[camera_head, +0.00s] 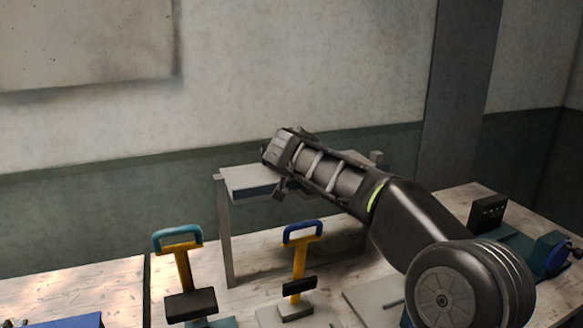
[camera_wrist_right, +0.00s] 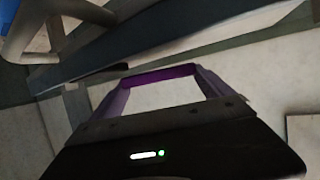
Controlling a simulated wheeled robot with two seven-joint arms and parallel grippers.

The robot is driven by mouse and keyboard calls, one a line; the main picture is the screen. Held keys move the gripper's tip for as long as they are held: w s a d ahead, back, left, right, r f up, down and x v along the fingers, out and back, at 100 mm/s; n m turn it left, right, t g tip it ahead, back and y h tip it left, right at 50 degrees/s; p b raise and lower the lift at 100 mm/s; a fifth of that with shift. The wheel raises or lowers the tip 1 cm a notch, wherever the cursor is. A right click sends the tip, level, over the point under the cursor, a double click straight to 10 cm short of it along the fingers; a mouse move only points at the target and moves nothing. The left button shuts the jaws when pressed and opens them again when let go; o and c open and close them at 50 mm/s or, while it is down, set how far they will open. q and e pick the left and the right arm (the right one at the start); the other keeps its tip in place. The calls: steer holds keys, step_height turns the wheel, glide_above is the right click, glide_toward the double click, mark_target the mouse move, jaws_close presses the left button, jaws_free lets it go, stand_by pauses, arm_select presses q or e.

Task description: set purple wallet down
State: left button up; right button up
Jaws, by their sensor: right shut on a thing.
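My right gripper (camera_head: 278,152) reaches in from the right, at the top of a raised grey stand (camera_head: 240,176) by the back wall. In the right wrist view, a narrow strip of the purple wallet (camera_wrist_right: 160,76) spans the gap between the two fingers of my right gripper, which is shut on it. The wallet's full shape is hidden, and I cannot pick it out in the head view. I cannot tell whether the wallet touches the stand. My left gripper is not in view.
Below the stand, two yellow-handled presses stand on the pale bench, one with a teal grip (camera_head: 178,238) and one with a blue grip (camera_head: 302,234). A dark block (camera_head: 487,213) and a blue device (camera_head: 552,254) sit at the right. A blue item (camera_head: 75,322) lies at bottom left.

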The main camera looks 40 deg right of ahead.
step_height(320, 180, down, 3)
stand_by(0.3)
